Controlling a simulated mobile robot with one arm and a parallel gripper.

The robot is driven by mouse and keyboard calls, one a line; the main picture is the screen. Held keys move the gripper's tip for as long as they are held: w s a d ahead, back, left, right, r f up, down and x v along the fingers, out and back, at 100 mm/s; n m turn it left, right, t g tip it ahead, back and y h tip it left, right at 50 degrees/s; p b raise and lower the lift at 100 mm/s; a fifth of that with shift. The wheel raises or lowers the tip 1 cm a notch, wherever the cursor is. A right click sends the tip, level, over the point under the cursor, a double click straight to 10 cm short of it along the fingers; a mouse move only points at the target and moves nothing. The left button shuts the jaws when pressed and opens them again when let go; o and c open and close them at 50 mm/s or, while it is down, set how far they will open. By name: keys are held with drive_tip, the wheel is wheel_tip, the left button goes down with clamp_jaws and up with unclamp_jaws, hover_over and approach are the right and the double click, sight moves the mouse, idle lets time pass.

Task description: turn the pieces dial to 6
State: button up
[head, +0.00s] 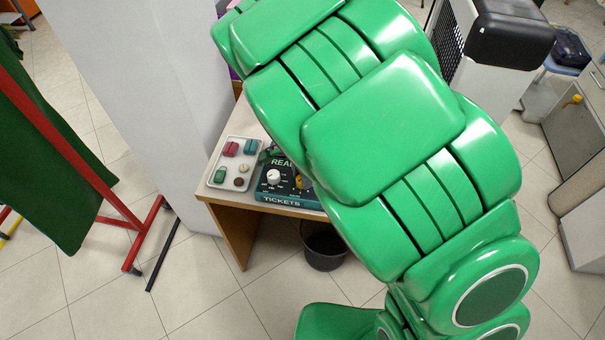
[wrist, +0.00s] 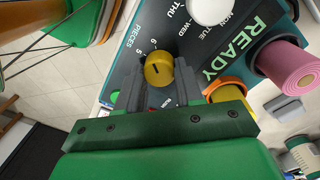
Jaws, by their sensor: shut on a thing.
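The pieces dial is a yellow knob (wrist: 159,71) on the dark teal ticket panel (wrist: 125,72), beside the printed word PIECES. It stands between the two grey fingers of my gripper (wrist: 160,86) in the wrist view, and the fingers are shut on its sides. The numbers 6 and 5 show on the panel beyond the knob; the other numbers are mostly hidden by the fingers. A short dark mark shows on the knob, but I cannot tell which number it points to. In the head view the yellow knob (head: 299,182) is at my arm's edge, and my gripper is hidden.
A white day knob (head: 273,177) sits left of the yellow one. A grey tray (head: 213,178) of small coloured items is left on the desk (head: 211,194). A dark bin (head: 325,250) stands below.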

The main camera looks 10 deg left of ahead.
drive_tip(key=shift+m, duration=0.5)
drive_tip(key=o, duration=1)
drive_tip(key=shift+o, duration=0.2)
drive_tip(key=shift+r, duration=0.1)
wheel_tip(320, 180, up, 7)
drive_tip(key=shift+w+a, duration=0.1)
drive_tip(key=shift+w, duration=0.05)
drive_tip(key=shift+r, duration=0.3)
